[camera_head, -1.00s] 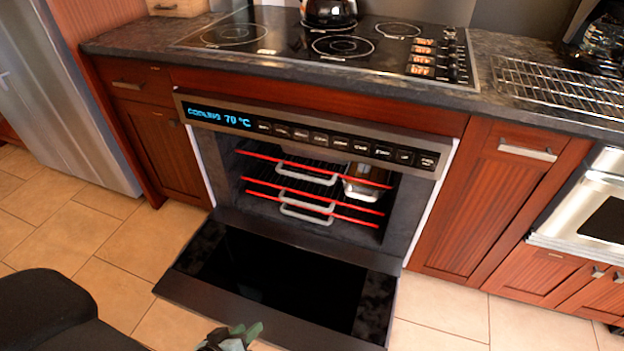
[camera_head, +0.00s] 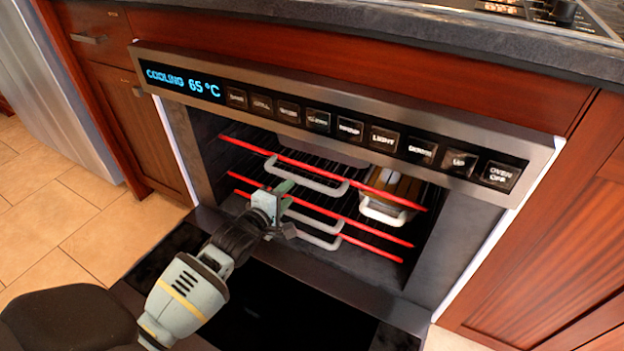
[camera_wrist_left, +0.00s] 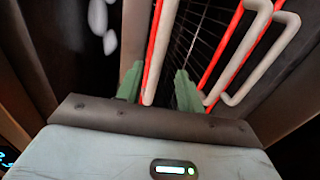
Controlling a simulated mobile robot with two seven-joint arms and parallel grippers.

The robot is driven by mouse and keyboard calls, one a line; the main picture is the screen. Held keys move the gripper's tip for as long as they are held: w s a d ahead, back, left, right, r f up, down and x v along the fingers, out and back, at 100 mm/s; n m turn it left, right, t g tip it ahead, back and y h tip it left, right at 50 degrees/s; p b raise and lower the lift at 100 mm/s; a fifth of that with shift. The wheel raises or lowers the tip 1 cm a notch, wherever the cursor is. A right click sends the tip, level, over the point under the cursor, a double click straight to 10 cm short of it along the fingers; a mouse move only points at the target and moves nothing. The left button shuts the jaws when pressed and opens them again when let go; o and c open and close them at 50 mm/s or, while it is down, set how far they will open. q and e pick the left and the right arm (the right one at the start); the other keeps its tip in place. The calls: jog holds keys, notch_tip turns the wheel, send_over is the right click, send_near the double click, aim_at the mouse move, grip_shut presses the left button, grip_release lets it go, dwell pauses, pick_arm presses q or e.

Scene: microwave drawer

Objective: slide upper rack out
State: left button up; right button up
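The open oven holds stacked racks with red front bars and pale looped handles. The upper rack (camera_head: 237,141) is inside the cavity, its handle (camera_head: 318,186) at the front. My left gripper (camera_head: 280,190) reaches into the opening near the left part of that handle. In the left wrist view, its green fingers (camera_wrist_left: 158,88) stand apart, with a pale handle (camera_wrist_left: 163,40) and red bar passing between them. The handle lies nearer the left finger, and I see no clear grip on it. Some of the lower handles are hidden behind the gripper. My right gripper is not in view.
A metal pan with a pale handle (camera_head: 388,212) sits on the right of the upper rack. Lower rack handles (camera_head: 325,241) are close below my gripper. The oven door (camera_head: 290,310) is lowered in front. The control panel (camera_head: 320,120) overhangs the opening.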

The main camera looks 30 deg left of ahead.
aim_at(299, 183)
pick_arm(q)
jog(key=shift+w, duration=0.4)
jog(key=b+x, duration=0.3)
jog(key=x, duration=0.2)
jog(key=shift+w+f, duration=0.15)
jog(key=shift+w, duration=0.15)
jog(key=shift+w+a+b, duration=0.1)
jog(key=shift+w+b, duration=0.2)
jog(key=shift+w, duration=0.35)
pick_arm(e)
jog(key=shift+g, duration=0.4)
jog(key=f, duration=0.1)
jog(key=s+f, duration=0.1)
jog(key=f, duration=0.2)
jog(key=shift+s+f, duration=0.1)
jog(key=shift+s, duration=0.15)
